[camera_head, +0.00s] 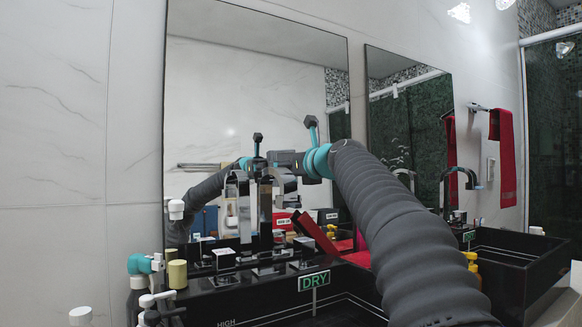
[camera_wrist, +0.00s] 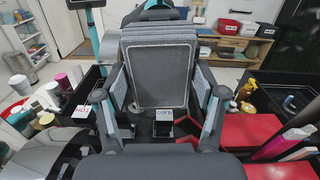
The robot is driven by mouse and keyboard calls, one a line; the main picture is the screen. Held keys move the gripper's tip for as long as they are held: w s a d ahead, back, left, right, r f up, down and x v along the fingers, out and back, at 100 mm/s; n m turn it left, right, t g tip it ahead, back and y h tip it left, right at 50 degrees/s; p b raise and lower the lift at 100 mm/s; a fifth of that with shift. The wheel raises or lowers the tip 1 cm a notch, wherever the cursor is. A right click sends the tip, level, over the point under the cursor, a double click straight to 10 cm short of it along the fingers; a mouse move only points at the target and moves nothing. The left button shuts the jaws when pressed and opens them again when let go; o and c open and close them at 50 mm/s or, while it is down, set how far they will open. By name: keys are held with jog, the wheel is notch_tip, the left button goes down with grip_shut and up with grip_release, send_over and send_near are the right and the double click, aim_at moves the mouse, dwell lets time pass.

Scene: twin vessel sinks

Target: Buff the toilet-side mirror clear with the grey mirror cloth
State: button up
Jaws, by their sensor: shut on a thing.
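The grey mirror cloth (camera_wrist: 160,76) shows as a flat, light-edged pad between the two fingers of my gripper (camera_wrist: 160,100) in the wrist view. My gripper (camera_head: 264,195) is shut on it and stands in front of the large left mirror (camera_head: 265,75) in the head view, with its reflection beside it. Fingers and reflection overlap there, so the cloth does not show clearly. I cannot tell whether the cloth touches the glass. A second mirror (camera_head: 408,115) hangs to the right. Neither view labels which mirror is toilet-side, and I make out no distinct smear.
A black counter with a DRY label (camera_head: 314,281) runs below the mirrors. A slanted red object (camera_head: 315,232) stands close under my gripper. Bottles and taps crowd the lower left; a yellow-topped bottle (camera_head: 471,261) and a black basin (camera_head: 510,256) are at the right.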

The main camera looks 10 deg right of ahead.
aim_at(275, 157)
jog(key=shift+r+p, duration=0.4)
jog(key=shift+r, duration=0.6)
jog(key=shift+w+d, duration=2.2)
jog(key=shift+d, duration=3.15)
jog(key=shift+s+a, duration=0.9)
jog(key=shift+a, duration=1.4)
jog(key=shift+s+a, duration=0.95)
jog(key=shift+a, duration=1.4)
jog(key=shift+s+a, duration=0.9)
jog(key=shift+a, duration=1.5)
jog(key=shift+f, duration=0.1)
jog(key=shift+s, duration=0.15)
